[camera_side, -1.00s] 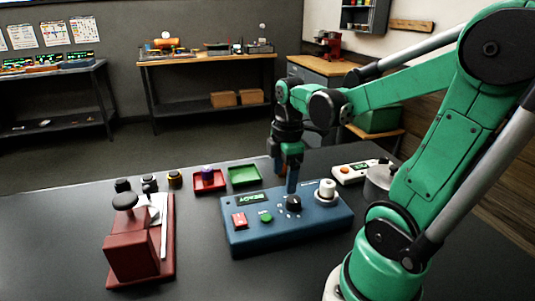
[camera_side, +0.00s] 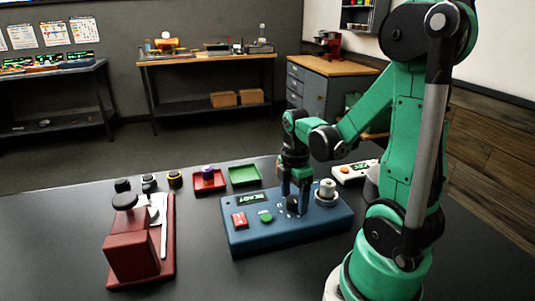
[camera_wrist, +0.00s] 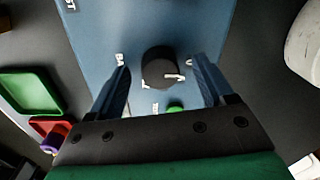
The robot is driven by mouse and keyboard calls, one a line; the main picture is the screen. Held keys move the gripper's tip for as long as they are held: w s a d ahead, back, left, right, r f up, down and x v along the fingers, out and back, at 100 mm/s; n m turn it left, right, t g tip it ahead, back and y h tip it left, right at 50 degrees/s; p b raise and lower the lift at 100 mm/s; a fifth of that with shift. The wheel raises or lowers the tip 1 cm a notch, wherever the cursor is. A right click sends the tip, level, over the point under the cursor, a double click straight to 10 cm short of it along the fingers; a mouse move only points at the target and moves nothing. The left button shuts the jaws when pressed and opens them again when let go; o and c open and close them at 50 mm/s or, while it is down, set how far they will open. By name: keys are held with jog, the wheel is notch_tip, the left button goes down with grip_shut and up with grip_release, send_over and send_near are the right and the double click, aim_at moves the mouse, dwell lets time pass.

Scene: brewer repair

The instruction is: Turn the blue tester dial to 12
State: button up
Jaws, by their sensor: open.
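The blue tester (camera_side: 262,233) lies on the dark table, with a lit green display, a red button and a green button on its top. Its black dial (camera_side: 292,204) sits right of the green button. In the wrist view the dial (camera_wrist: 160,68) shows a white pointer mark, with small white labels around it that I cannot read for certain. My gripper (camera_side: 295,205) points down at the dial. Its blue fingers (camera_wrist: 162,82) are open, one on each side of the dial, with a gap on both sides.
A white-grey cylindrical part (camera_side: 327,190) stands on the tester's right end, close to my gripper. A red press-like fixture (camera_side: 131,256) stands left. Red (camera_side: 208,187) and green (camera_side: 244,176) trays lie behind, and a white handheld device (camera_side: 354,172) lies back right.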

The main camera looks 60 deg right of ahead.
grip_shut()
jog(key=shift+m, duration=0.4)
jog(key=m, duration=0.4)
jog(key=shift+m, duration=0.3)
jog(key=m, duration=1.2)
jog(key=shift+m+t, duration=0.4)
jog(key=m, duration=0.5)
jog(key=shift+a+m, duration=0.1)
jog(key=shift+m, duration=0.2)
